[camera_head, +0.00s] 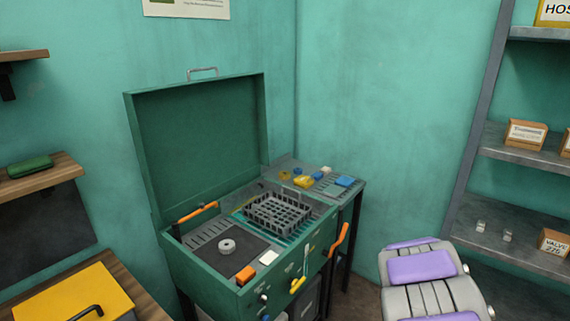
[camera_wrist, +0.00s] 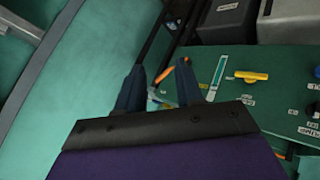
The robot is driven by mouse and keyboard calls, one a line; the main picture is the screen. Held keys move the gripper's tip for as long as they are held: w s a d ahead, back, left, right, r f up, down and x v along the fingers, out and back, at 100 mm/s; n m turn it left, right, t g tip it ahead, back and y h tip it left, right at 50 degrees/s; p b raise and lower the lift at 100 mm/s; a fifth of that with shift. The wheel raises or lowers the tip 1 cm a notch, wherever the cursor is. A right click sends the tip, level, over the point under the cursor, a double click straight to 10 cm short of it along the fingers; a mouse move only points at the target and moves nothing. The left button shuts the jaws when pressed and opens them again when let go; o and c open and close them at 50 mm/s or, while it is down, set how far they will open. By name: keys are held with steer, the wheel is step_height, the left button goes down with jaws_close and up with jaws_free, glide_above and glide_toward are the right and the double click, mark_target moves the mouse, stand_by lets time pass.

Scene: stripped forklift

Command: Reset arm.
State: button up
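In the wrist view, my gripper (camera_wrist: 160,78) has its two dark fingers apart, with a clear gap between them. I see nothing held. A piece of an orange handle (camera_wrist: 172,70) shows beyond the gap; I cannot tell how far off it is. My folded purple and grey arm (camera_head: 424,268) shows at the lower right of the head view, to the right of the green workbench (camera_head: 215,278). The gripper's fingers do not show in the head view.
The workbench has a raised lid (camera_head: 200,135), a dark basket (camera_head: 280,212), a grey ring (camera_head: 227,246) and an orange side handle (camera_head: 339,239). Its panel carries a yellow handle (camera_wrist: 252,76). A shelf (camera_head: 510,145) with boxes stands right; a yellow-topped case (camera_head: 65,300) is lower left.

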steer(key=s+r+m+g+h, duration=0.3)
steer(key=s+r+m+g, duration=0.15)
steer(key=s+r, duration=0.75)
steer(key=s+a+r+g+y, duration=0.1)
steer(key=s+a+g, duration=0.1)
steer(key=s+a, duration=0.4)
steer(key=s+a+r+m+g+y, duration=0.1)
steer(key=s+a, duration=0.5)
steer(key=s, duration=0.9)
steer(key=s+a+r+m+g+y, duration=0.1)
steer(key=s+a+r+g+y, duration=0.1)
steer(key=s+a, duration=0.4)
steer(key=s+g+y, duration=0.1)
steer(key=s, duration=0.3)
steer(key=shift+s+a, duration=0.25)
steer(key=shift+s, duration=0.05)
